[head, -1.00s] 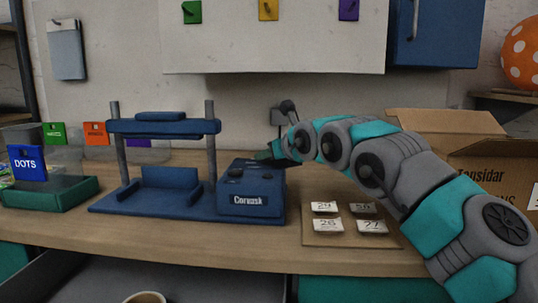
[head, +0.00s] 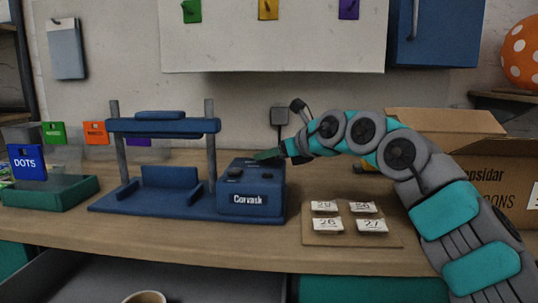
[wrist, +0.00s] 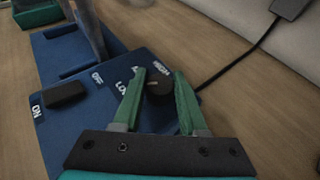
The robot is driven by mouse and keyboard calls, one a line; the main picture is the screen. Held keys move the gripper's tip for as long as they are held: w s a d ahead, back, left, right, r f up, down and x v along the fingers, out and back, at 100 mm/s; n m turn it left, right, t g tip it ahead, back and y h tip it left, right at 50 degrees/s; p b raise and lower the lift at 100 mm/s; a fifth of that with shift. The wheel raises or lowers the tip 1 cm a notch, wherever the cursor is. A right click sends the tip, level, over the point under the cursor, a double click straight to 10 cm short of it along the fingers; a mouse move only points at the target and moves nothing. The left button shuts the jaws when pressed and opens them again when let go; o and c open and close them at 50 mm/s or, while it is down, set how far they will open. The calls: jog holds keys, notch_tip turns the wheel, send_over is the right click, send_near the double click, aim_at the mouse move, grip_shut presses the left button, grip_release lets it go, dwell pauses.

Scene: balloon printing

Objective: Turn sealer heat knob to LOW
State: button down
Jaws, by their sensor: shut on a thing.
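The blue sealer (head: 250,199) stands on the workbench, with a dark switch (head: 235,172) on top of its control box. The switch also shows in the wrist view (wrist: 65,94). The round dark heat knob (wrist: 159,88) sits near the box's edge in the wrist view, among white labels including OFF, LOW and HIGH. My gripper (wrist: 159,74) has its green fingers on both sides of the knob, shut on it. In the head view my gripper (head: 268,155) reaches the top of the box from the right. The knob's pointing direction is not clear.
A cord runs from the box to a wall plug (head: 280,116). A board with numbered cards (head: 342,236) lies right of the sealer. A cardboard box (head: 490,180) stands at the right. A green tray (head: 55,195) with a DOTS card is at the left.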

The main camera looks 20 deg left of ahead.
dwell(0.3)
jog(key=shift+c, duration=2.2)
grip_release()
jog(key=v, duration=0.7)
jog(key=shift+s+d+b, duration=0.2)
jog(key=shift+d+b, duration=0.1)
jog(key=shift+b, duration=0.05)
jog(key=shift+r, duration=0.15)
